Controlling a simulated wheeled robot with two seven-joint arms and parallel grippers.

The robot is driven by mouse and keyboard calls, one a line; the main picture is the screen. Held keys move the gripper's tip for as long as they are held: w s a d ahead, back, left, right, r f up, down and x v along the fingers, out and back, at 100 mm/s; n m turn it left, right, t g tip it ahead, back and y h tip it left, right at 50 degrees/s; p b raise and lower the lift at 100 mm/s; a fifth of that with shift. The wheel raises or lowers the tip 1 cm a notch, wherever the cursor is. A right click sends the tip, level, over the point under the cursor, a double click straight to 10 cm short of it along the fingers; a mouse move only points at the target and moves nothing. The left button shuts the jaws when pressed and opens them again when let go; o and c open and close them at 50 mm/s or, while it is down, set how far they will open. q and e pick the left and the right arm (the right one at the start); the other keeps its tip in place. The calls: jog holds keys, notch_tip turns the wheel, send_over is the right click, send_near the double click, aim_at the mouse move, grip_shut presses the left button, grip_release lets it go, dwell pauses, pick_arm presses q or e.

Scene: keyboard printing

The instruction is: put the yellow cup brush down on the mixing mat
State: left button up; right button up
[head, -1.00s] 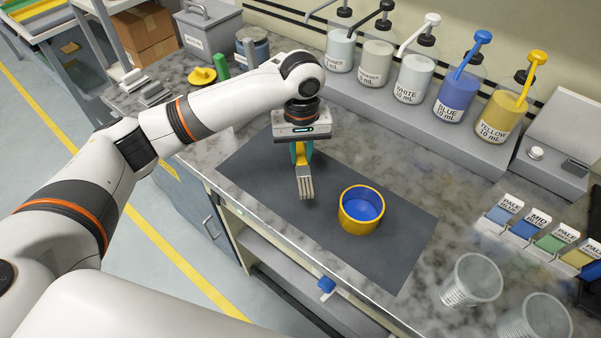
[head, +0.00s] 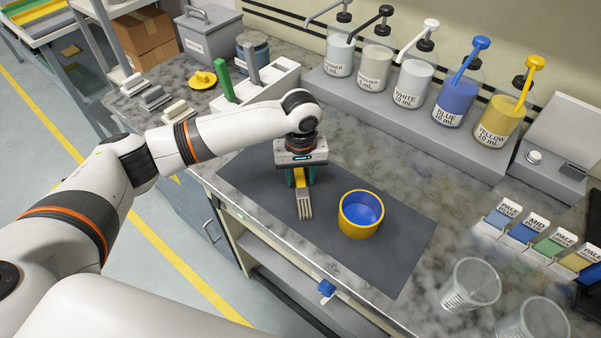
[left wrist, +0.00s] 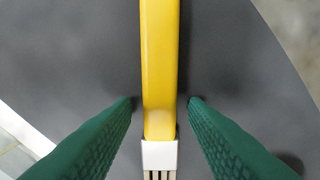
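The yellow cup brush (head: 303,197) has a yellow handle and a pale, several-tined head. It lies on the dark grey mixing mat (head: 385,262), its head pointing to the front edge. My left gripper (head: 302,180) is low over the mat, with its green fingers on either side of the handle. In the left wrist view the handle (left wrist: 159,65) runs between the fingers (left wrist: 162,102), with a narrow gap on each side, so the gripper is open around it. My right gripper is not in view.
A yellow cup (head: 361,214) with a blue inside stands on the mat, right of the brush. Clear cups (head: 470,285) stand at the lower right. Pump bottles (head: 410,82) line the back. The mat's right part is free.

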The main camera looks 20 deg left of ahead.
aim_at(301, 179)
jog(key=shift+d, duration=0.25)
pick_arm(q)
jog(key=shift+r, duration=0.1)
notch_tip(301, 179, up, 12)
jog(key=b, duration=0.1)
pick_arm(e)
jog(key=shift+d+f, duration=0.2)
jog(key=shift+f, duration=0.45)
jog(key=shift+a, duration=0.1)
